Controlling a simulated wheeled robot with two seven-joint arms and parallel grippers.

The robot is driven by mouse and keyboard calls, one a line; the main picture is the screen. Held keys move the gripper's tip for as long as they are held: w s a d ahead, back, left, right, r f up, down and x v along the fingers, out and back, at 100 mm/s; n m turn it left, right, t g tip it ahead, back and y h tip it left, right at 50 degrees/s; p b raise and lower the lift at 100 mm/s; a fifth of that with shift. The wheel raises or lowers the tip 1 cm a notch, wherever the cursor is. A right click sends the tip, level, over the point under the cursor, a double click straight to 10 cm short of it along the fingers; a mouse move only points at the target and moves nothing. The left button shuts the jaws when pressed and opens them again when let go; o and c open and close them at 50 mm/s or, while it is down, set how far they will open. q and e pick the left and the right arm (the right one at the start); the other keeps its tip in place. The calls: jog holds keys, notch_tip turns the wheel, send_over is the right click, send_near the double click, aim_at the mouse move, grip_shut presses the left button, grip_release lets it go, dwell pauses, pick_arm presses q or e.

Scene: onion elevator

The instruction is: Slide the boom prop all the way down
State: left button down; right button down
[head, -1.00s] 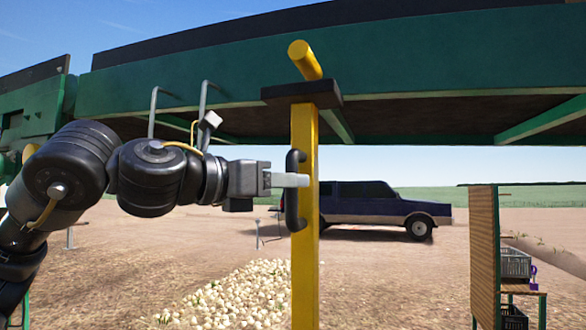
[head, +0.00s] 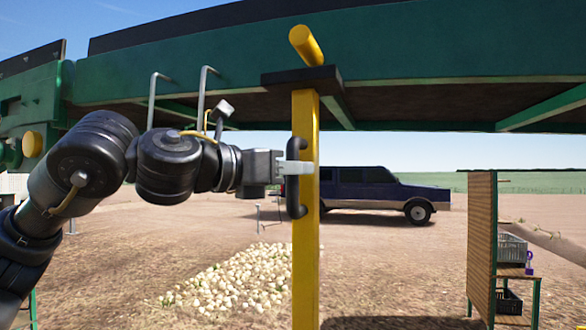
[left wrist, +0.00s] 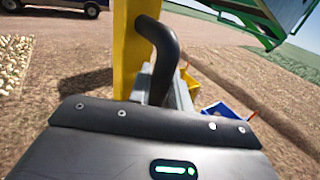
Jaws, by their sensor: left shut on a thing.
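A black handle (head: 296,209) is fixed to the post's left side. My left gripper (head: 297,168) reaches in from the left and is shut on the handle. In the left wrist view the black handle (left wrist: 160,45) curves from the yellow post (left wrist: 130,60) down between the grey fingers (left wrist: 150,85). The post's lower end is out of view. My right gripper is not in view.
A pile of onions (head: 235,280) lies on the ground behind the post. A dark blue pickup (head: 375,193) stands farther back. At the right are a wooden panel (head: 481,240) and grey crates (head: 512,249) on a stand. A blue item (left wrist: 222,112) lies on the ground.

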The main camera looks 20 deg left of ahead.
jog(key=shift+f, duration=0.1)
